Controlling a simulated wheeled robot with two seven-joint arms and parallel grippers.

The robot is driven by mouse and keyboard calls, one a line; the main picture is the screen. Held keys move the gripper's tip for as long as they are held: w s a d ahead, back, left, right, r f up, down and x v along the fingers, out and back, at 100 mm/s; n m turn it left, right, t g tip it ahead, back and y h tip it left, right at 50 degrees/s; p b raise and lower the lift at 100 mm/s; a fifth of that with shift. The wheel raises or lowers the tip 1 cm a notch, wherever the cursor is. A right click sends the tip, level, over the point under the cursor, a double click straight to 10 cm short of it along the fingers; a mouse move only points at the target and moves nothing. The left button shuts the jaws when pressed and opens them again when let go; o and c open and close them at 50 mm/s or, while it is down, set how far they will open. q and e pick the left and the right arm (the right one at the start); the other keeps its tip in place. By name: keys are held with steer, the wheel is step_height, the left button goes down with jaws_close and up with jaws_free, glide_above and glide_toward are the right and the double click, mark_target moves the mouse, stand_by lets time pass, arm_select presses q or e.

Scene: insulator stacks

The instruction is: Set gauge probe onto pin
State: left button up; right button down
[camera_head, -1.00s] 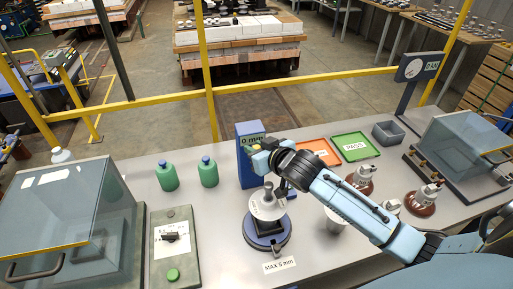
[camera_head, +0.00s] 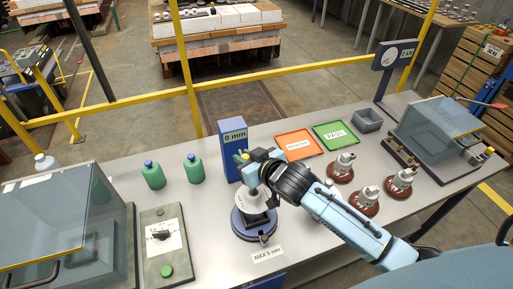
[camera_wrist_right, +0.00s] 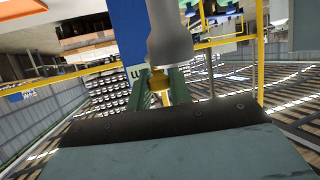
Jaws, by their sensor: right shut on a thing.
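The blue gauge box (camera_head: 232,136) stands upright on the bench, its display reading 0 mm. In front of it, a pale disc (camera_head: 247,205) sits on a round dark-blue base (camera_head: 254,224). My right gripper (camera_head: 246,158) is above the disc and largely hides the pin in the head view. In the right wrist view, which looks upside down, the gripper's green fingers are shut on a small yellow probe (camera_wrist_right: 158,84). The grey pin (camera_wrist_right: 170,40) points at the probe, its tip close against it; I cannot tell whether they touch. My left gripper is not in view.
Two green bottles (camera_head: 153,175) stand left of the gauge. Orange (camera_head: 296,145) and green (camera_head: 333,136) trays lie behind right. Several grey-and-brown insulators (camera_head: 400,181) stand beyond my forearm. Clear-lidded boxes stand at left (camera_head: 50,235) and right (camera_head: 440,130). A yellow rail (camera_head: 280,98) runs behind.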

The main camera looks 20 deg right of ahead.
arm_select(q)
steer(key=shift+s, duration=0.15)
arm_select(e)
steer(key=c, duration=1.3)
jaws_free()
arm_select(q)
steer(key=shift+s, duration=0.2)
arm_select(e)
steer(key=v, duration=1.3)
steer(key=shift+s, duration=0.2)
